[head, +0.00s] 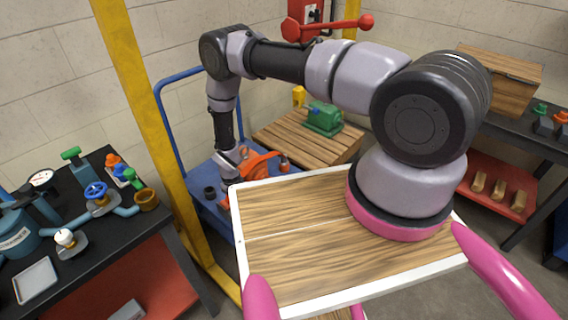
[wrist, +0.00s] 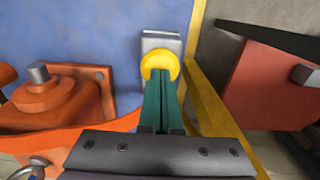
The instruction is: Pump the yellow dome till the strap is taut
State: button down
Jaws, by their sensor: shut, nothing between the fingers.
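The yellow dome (wrist: 160,65) sits on a grey block against a blue surface in the wrist view. My gripper (wrist: 160,80) has its green fingers together, with nothing between them. Their tips overlap the dome's lower edge in the picture; I cannot tell whether they touch it. An orange band (wrist: 50,143) curves along the lower left, beside an orange motor (wrist: 62,100); it may be the strap, and its tautness is unclear. In the head view, the orange motor (head: 262,165) is on the blue cart beside my wrist. The dome is not visible there.
The blue cart (head: 205,172) stands behind a yellow post (head: 150,95). A green motor (head: 323,117) sits on a wooden crate top (head: 290,138). A black bench (head: 85,245) with valves is at left. A white-rimmed wooden tray (head: 290,235) fills the near middle.

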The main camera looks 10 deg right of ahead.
jog(key=shift+f, duration=0.9)
jog(key=shift+r, duration=1.65)
jog(key=shift+f, duration=0.15)
jog(key=shift+f, duration=1.5)
jog(key=shift+r, duration=1.65)
